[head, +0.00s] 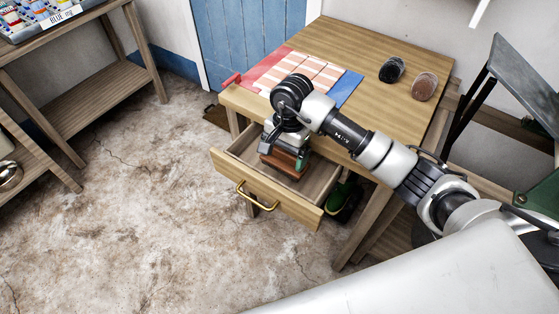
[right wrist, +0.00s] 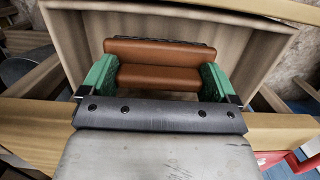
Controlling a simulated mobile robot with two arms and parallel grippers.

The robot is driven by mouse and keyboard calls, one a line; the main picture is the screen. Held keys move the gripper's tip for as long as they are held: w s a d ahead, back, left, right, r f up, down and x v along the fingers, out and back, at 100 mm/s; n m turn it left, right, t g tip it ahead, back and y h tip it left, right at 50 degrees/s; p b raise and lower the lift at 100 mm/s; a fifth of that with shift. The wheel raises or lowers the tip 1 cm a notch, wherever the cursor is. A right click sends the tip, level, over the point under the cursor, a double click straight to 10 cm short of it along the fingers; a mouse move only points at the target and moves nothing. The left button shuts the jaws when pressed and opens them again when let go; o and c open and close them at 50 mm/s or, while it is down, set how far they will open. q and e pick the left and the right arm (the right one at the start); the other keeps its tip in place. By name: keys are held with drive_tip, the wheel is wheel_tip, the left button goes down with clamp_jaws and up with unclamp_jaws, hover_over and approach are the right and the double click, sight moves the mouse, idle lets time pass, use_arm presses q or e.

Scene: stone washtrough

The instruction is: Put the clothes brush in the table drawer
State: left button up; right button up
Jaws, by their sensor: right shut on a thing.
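The table drawer (head: 243,187) is pulled open, with a brass handle on its front. My right gripper (head: 284,157) reaches down into the drawer opening and is shut on the brown clothes brush (head: 289,170). In the right wrist view the brush (right wrist: 158,76) lies crosswise between the two green-padded fingers, with dark bristles showing along its far edge. The drawer's pale walls (right wrist: 255,45) surround it. I cannot tell whether the brush touches the drawer bottom. My left gripper is not in view.
The wooden table (head: 345,50) carries a striped cloth (head: 300,75), a dark brush-like object (head: 392,69) and a brown one (head: 425,87). A dark green object (head: 342,198) stands below the drawer. A folding chair (head: 520,70) is at right.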

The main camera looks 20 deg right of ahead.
sight(279, 161)
drive_tip(key=shift+w+a+f, duration=0.45)
drive_tip(key=shift+w, duration=0.2)
wheel_tip(279, 161, down, 4)
drive_tip(key=shift+r, duration=0.1)
drive_tip(key=shift+f, duration=0.2)
drive_tip(key=shift+f, duration=0.15)
drive_tip(key=o, duration=0.6)
drive_tip(key=shift+r, duration=0.45)
drive_tip(key=r, duration=0.3)
drive_tip(key=d+r, duration=0.1)
drive_tip(key=r, duration=0.3)
drive_tip(key=w+r, duration=0.1)
drive_tip(key=r, duration=0.3)
drive_tip(key=shift+d+r, duration=0.25)
